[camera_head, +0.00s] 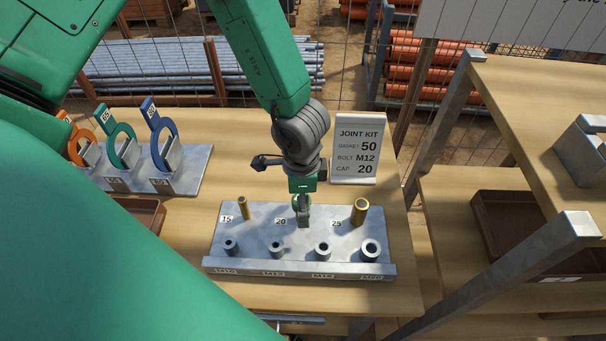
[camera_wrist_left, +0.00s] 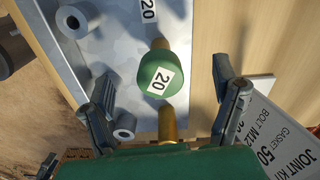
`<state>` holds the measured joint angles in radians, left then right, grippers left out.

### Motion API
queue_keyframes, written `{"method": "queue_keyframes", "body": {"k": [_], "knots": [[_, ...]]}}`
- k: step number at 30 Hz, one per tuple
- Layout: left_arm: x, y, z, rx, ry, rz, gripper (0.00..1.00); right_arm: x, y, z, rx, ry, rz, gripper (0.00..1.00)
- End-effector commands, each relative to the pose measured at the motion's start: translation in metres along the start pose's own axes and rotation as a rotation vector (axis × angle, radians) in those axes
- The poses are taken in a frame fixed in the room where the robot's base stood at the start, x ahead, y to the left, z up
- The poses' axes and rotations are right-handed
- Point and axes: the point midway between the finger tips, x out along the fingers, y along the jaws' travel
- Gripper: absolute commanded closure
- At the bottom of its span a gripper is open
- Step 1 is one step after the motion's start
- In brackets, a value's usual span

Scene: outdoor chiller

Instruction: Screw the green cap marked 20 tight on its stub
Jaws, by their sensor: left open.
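The green cap marked 20 (camera_wrist_left: 158,78) sits on the brass stub (camera_wrist_left: 160,43) next to the 20 label. Part of the cap shows in the head view (camera_head: 298,200), mostly hidden by my gripper. How far it is screwed down I cannot tell. My left gripper (camera_head: 304,222) points down over this middle stub. In the left wrist view its fingers stand open on both sides of the cap, with gaps. My right gripper is not in view.
The brass 15 stub (camera_head: 243,208) and 25 stub (camera_head: 359,212) stand bare on either side. Several grey nuts or sleeves line the plate's front (camera_head: 322,251). The joint kit card (camera_head: 357,150) reads cap 20. Gasket rings (camera_head: 163,143) stand left; a shelf post (camera_head: 510,274) is right.

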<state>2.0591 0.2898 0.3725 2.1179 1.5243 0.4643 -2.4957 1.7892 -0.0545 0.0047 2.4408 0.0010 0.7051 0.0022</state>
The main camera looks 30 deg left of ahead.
Motion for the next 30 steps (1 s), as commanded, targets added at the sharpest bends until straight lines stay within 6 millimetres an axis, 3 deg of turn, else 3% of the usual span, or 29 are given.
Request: {"method": "queue_keyframes", "body": {"k": [24,30], "knots": [[-0.099,0.000,0.000,-0.002,0.002,0.000,0.19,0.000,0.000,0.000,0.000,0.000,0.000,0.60],[-0.111,0.001,0.000,0.000,0.000,0.001,0.19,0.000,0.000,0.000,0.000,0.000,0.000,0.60]]}}
